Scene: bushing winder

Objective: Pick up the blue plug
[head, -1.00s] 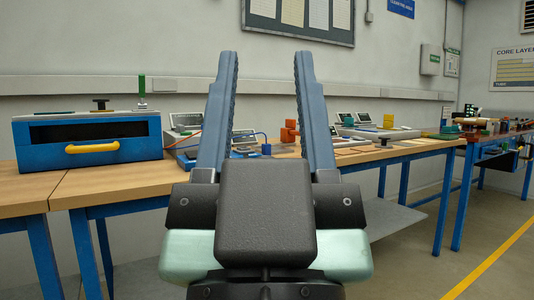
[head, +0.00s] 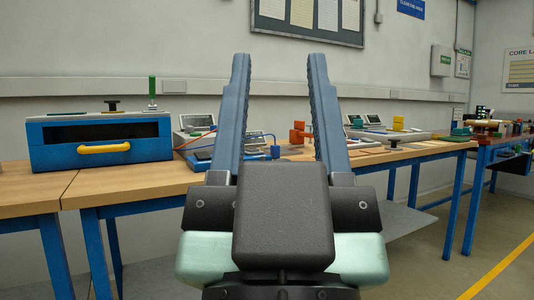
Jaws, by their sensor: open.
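My gripper (head: 279,56) stands upright in the foreground, its two long blue-grey fingers wide apart with nothing between them. A small blue piece (head: 275,152) on the workbench, at the end of a thin blue cable, looks like the blue plug. It shows in the gap between the fingers, well behind them and lower than the fingertips. It is small, and I cannot make out its exact shape. The gripper is apart from it. The left finger hides part of the instruments beside it.
The wooden workbench (head: 130,185) has blue legs. A blue box with a yellow handle (head: 98,145) stands at left. Orange blocks (head: 298,133) stand right of the blue piece. Instruments with tilted screens (head: 365,120) stand farther right. Open floor (head: 425,262) lies at right.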

